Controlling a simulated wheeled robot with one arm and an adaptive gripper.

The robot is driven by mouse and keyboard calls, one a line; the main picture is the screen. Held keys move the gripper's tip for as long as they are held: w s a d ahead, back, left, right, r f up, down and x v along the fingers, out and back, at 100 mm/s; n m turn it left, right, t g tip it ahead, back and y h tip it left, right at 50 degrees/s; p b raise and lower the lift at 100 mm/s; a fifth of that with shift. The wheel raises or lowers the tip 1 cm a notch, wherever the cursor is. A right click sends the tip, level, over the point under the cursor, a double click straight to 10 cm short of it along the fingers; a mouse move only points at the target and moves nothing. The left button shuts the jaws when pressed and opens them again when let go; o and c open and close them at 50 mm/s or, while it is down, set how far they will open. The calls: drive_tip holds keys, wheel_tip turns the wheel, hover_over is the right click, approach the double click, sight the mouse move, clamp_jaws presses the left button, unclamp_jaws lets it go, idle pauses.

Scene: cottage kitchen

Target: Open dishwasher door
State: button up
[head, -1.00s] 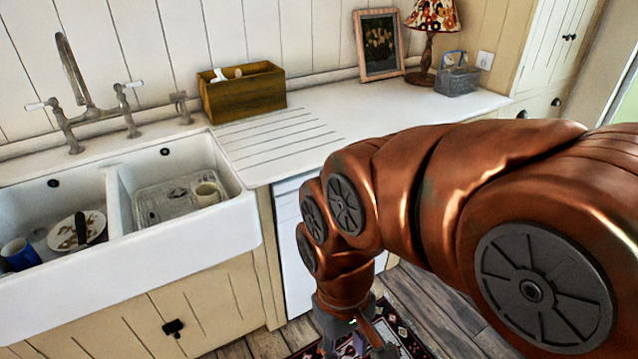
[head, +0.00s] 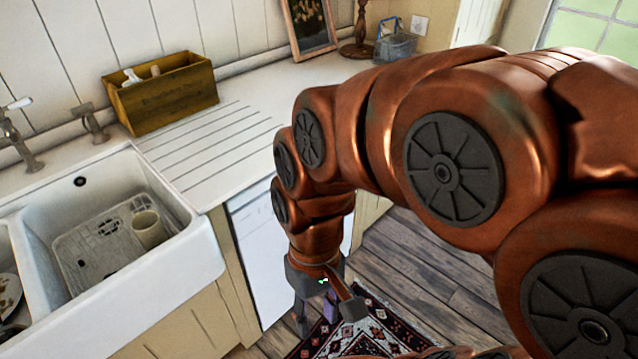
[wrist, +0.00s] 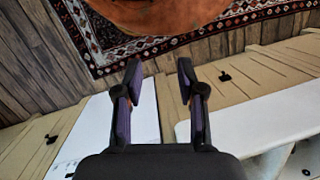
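The dishwasher's white front (head: 268,262) is under the counter, right of the sink cabinet. My arm hides part of it, and the visible part looks shut and flush with the cabinets. In the wrist view a white panel (wrist: 92,128), apparently the same door, lies at the lower left. My gripper (head: 322,315) points down in front of the dishwasher, above the rug. In the wrist view my gripper (wrist: 158,78) has its two fingers apart with nothing between them. I see no contact with the door. A handle cannot be made out.
The white sink (head: 190,262) juts out left of the dishwasher, holding a rack and a cup (head: 150,229). A patterned rug (head: 375,325) lies on the wooden floor (head: 425,265). A wooden box (head: 165,95) stands on the counter. Free floor shows right of the dishwasher.

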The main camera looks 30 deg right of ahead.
drive_tip(key=w+a+f+m+t+y+b, duration=0.15)
drive_tip(key=w+f+y+b, duration=0.3)
drive_tip(key=w, duration=0.65)
drive_tip(key=w+a+f+m+y+b, duration=0.1)
drive_tip(key=w+a+f+y+b, duration=0.4)
drive_tip(key=w, duration=0.6)
drive_tip(key=w+d+f+m+t+y+b, duration=0.1)
drive_tip(key=w+d+f+t+y+b, duration=0.15)
drive_tip(key=w+d, duration=0.4)
drive_tip(key=w+d+f+m+t+y+b, duration=0.1)
drive_tip(key=w+d+t+y+b, duration=0.1)
drive_tip(key=w+d+t+b, duration=0.35)
drive_tip(key=w+d+f+m+t+h+b, duration=0.1)
drive_tip(key=w+d+f+m+t+b, duration=0.2)
drive_tip(key=d, duration=0.6)
drive_tip(key=w+d+f+m+t+h, duration=0.1)
drive_tip(key=d+f+t, duration=0.3)
drive_tip(key=d, duration=0.6)
drive_tip(key=w+d+f+m+t+h+b, duration=0.1)
drive_tip(key=w+d+f+t+b, duration=0.1)
drive_tip(key=d+f, duration=0.5)
drive_tip(key=shift+w+a+r+b, duration=0.1)
drive_tip(key=shift+w+a+r, duration=0.25)
drive_tip(key=shift+w+r, duration=0.5)
drive_tip(key=shift+w+a+r+b, duration=0.15)
drive_tip(key=shift+w+a+r, duration=0.3)
drive_tip(key=shift+w, duration=0.75)
drive_tip(key=shift+w+a+r+b, duration=0.1)
drive_tip(key=shift+w+a+r, duration=0.15)
drive_tip(key=shift+w+r, duration=0.6)
